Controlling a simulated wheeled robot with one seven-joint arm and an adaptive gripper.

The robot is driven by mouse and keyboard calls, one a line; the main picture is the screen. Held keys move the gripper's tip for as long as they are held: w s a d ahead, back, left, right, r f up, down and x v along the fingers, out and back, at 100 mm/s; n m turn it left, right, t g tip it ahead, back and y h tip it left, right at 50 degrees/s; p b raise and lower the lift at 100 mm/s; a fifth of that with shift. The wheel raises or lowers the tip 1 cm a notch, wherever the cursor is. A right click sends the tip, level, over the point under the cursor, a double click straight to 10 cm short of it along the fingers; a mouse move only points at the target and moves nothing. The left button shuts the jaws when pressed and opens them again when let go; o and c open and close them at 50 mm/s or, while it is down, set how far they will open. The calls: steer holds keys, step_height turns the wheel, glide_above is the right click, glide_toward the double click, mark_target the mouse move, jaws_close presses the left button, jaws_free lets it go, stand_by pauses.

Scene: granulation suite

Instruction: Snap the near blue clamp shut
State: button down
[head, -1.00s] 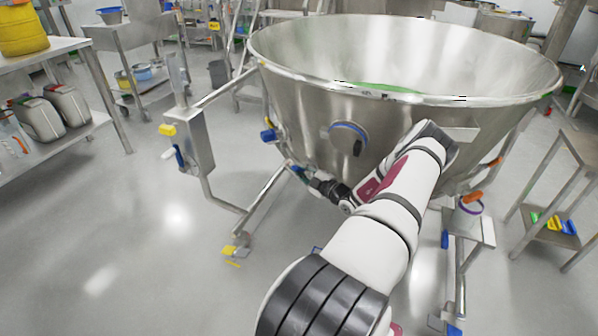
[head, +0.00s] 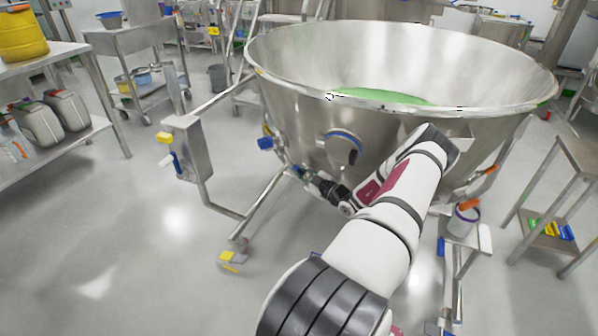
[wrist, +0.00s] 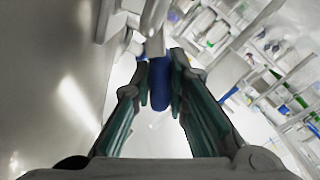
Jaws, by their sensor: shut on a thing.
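A large steel bowl (head: 300,115) on a wheeled frame fills the middle of the head view. My gripper (head: 305,174) is at the lower left of the bowl's outer wall. In the wrist view my gripper (wrist: 160,85) is shut on a blue clamp handle (wrist: 160,76), which lies between the two fingers. In the head view a small blue part (head: 297,170) shows at the fingertips, mostly hidden by them. Another blue handle (head: 265,143) stands out from the bowl's left side, apart from my gripper. I cannot tell whether the held clamp is fully closed.
A steel control box (head: 190,148) stands to the left on the frame. A steel side table (head: 570,150) is at the right. The floor at left is clear.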

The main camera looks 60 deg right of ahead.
steer(key=c, duration=1.6)
jaws_free()
steer(key=shift+o, duration=0.2)
steer(key=v, duration=1.2)
